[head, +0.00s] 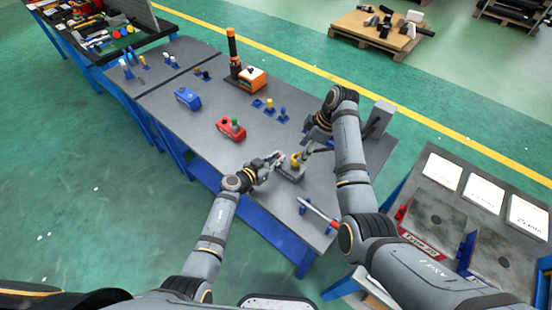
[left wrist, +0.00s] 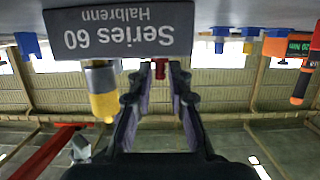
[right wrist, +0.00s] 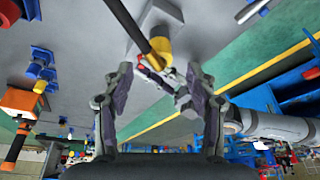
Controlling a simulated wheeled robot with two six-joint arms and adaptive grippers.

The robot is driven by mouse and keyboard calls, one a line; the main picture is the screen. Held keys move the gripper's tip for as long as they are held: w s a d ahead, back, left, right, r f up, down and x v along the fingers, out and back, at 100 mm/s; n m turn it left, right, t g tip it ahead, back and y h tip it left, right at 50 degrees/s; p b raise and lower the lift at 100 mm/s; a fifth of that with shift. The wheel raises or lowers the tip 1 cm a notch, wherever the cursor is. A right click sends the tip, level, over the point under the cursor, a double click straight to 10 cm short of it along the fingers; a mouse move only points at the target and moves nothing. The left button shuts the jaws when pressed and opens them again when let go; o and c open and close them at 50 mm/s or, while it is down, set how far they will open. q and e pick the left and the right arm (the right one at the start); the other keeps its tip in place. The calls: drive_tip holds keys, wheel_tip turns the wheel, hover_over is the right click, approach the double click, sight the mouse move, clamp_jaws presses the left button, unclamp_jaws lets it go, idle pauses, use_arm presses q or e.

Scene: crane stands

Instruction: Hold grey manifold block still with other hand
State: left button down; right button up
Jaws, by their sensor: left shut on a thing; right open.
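The grey manifold block (head: 292,174) lies near the table's front right edge, with a yellow-capped fitting (head: 295,161) on it. In the left wrist view the block (left wrist: 120,33) shows upside-down lettering, "Series 60 Halbrenn", with the yellow cap (left wrist: 103,104) beside the fingers. My left gripper (head: 280,158) is shut on the block at its side; a small red part (left wrist: 160,69) shows between the fingertips (left wrist: 161,75). My right gripper (head: 306,150) is open near the yellow cap. In the right wrist view its fingers (right wrist: 160,85) hold nothing; a dark rod (right wrist: 128,22) reaches the cap (right wrist: 160,47).
A red box (head: 231,128), a blue box (head: 187,98), an orange box (head: 252,80) and blue holders (head: 270,106) stand farther back. A red-and-white rod (head: 318,212) rests on blue supports near the front edge. A grey upright box (head: 379,118) stands behind my right arm.

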drive_tip(key=shift+r, duration=0.1)
use_arm(q)
drive_tip(key=c, duration=1.2)
unclamp_jaws()
use_arm(e)
drive_tip(key=v, duration=0.7)
drive_tip(key=shift+d+r, duration=0.1)
use_arm(q)
drive_tip(key=v, duration=1.2)
